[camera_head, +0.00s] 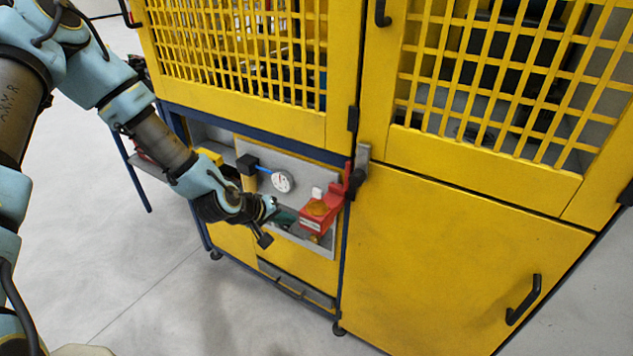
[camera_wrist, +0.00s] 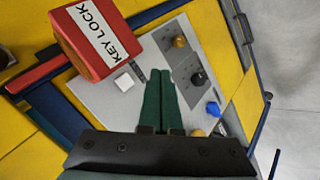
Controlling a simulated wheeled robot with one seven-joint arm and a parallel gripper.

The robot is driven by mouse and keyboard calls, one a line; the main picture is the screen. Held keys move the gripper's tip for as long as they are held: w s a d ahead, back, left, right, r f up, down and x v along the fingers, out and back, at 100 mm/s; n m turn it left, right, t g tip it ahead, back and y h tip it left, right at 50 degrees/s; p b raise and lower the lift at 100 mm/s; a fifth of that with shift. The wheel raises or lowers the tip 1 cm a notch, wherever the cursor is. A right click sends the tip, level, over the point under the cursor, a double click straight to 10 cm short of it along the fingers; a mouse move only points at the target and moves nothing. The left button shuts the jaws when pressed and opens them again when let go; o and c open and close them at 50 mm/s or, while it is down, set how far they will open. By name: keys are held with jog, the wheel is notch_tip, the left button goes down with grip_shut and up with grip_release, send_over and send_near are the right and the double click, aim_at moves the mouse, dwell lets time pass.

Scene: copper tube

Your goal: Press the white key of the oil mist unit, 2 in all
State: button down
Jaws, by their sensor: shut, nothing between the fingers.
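The white key (camera_wrist: 125,82) is a small pale square on the grey panel (camera_wrist: 145,105) of the oil mist unit. In the wrist view it lies just left of my fingers, beside the red KEY LOCK box (camera_wrist: 98,38). In the head view the white key (camera_head: 317,192) shows above the red box (camera_head: 318,216). My gripper (camera_wrist: 160,73) has its two green fingers together, with nothing between them. In the head view my gripper (camera_head: 286,215) is close in front of the panel, lower left of the key. I cannot tell whether the fingertips touch the panel.
Near my fingers in the wrist view are a yellow knob (camera_wrist: 180,41), a black knob (camera_wrist: 198,78) and a blue knob (camera_wrist: 213,109). A round gauge (camera_head: 283,181) sits on the panel. A yellow cabinet door (camera_head: 450,250) stands at the right; grey floor lies left.

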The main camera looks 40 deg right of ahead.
aim_at(317, 194)
jog(key=shift+d, duration=0.25)
jog(key=w+d+b, duration=0.1)
jog(key=w+d, duration=0.1)
jog(key=d, duration=0.6)
dwell(0.4)
jog(key=shift+w+d, duration=0.1)
jog(key=shift+d, duration=0.15)
dwell(1.7)
jog(key=shift+w+d+b, duration=0.1)
jog(key=shift+d+b, duration=0.2)
jog(key=shift+w+d, duration=0.1)
jog(key=shift+d, duration=0.25)
dwell(0.6)
jog(key=shift+a, duration=0.1)
jog(key=shift+s+a, duration=0.25)
jog(key=shift+a, duration=0.45)
